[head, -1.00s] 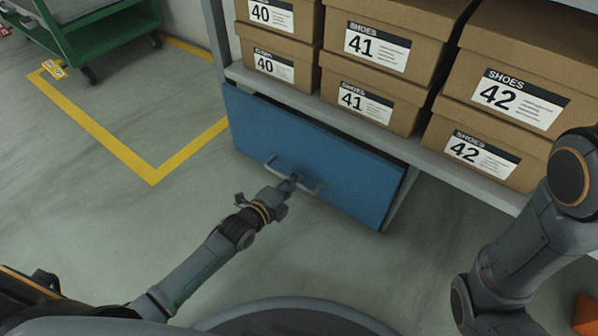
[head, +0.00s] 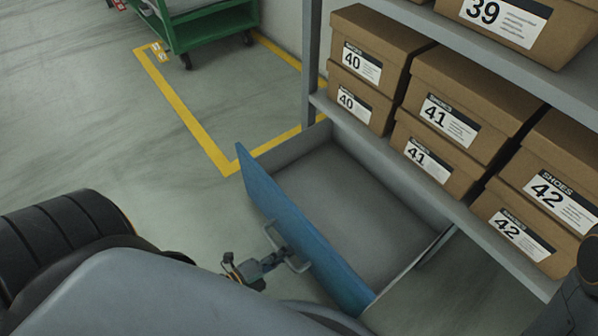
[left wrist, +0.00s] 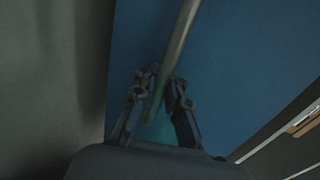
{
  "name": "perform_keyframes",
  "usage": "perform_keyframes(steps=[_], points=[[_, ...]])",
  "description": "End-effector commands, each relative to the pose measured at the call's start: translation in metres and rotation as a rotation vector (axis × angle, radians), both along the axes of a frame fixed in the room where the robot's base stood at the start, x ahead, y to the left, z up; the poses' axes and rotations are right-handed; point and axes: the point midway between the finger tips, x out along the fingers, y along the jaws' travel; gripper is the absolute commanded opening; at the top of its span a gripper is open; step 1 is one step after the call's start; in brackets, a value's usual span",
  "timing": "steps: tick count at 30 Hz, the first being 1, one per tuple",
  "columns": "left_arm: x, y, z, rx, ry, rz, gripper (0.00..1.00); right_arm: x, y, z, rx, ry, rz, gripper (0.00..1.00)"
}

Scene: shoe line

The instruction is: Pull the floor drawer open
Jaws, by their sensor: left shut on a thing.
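The floor drawer's blue front (head: 320,255) stands well out from the shelf, and its grey inside (head: 350,205) shows empty. Its grey bar handle (head: 295,260) is on the outer face of the front. My left gripper (head: 277,257) is shut on the handle. In the left wrist view, the two fingers (left wrist: 160,100) close around the handle bar (left wrist: 180,40) before the blue front (left wrist: 240,70). My right gripper is out of view; only a piece of my right arm shows at the lower right edge of the head view.
The shelf (head: 400,185) above the drawer carries several shoe boxes marked 40, 41 and 42, with a 39 box (head: 510,25) higher up. A green cart (head: 205,25) stands at the back left by a yellow floor line (head: 190,115). The floor left of the drawer is clear.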

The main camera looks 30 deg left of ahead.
Motion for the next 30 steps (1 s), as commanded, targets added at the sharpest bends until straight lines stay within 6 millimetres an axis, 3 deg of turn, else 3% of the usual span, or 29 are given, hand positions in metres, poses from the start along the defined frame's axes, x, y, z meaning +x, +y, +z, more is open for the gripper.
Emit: perform_keyframes(steps=[6,18,19,22,30], points=[[-0.0104,0.0038,0.0022,-0.003,-0.005,0.000,0.00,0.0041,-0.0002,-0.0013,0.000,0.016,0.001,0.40],[-0.0115,0.0047,0.0018,-0.002,-0.007,0.000,0.00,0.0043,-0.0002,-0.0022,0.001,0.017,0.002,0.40],[-0.0115,0.0047,0.0018,-0.002,-0.007,0.000,0.11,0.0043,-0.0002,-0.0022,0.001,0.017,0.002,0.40],[-0.0114,0.0048,0.0017,-0.002,-0.006,0.001,0.32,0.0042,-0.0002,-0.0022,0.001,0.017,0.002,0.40],[-0.0120,0.0048,0.0008,-0.001,-0.003,0.001,0.34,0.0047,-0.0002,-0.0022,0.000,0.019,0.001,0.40]])
